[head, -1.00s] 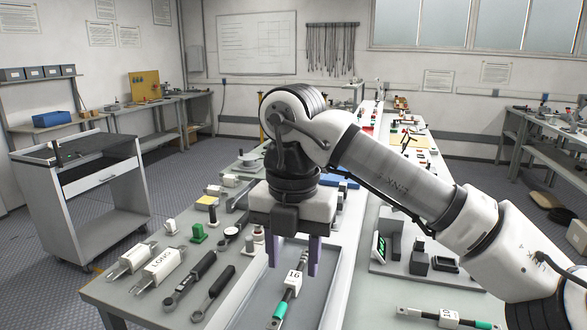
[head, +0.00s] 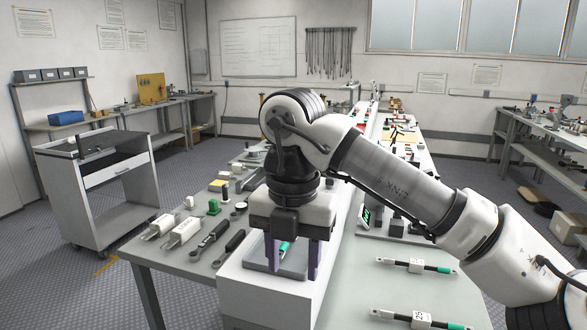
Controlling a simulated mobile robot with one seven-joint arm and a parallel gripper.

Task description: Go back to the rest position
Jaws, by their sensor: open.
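My gripper (head: 293,262) points down in the middle of the head view, its two purple fingers apart, with nothing seen held between them. Behind and between the fingers shows a green-ended piece (head: 285,247), lying in the recess of a white box-like fixture (head: 262,300) on the bench. The rest of that piece is hidden by my gripper. My arm reaches in from the lower right, bent at a raised elbow. I cannot tell how high the fingers are above the fixture.
Two fuses with green ends, (head: 417,265) and (head: 422,320), lie on the bench to the right. Wrenches (head: 208,240) and white blocks (head: 183,232) lie on its left.

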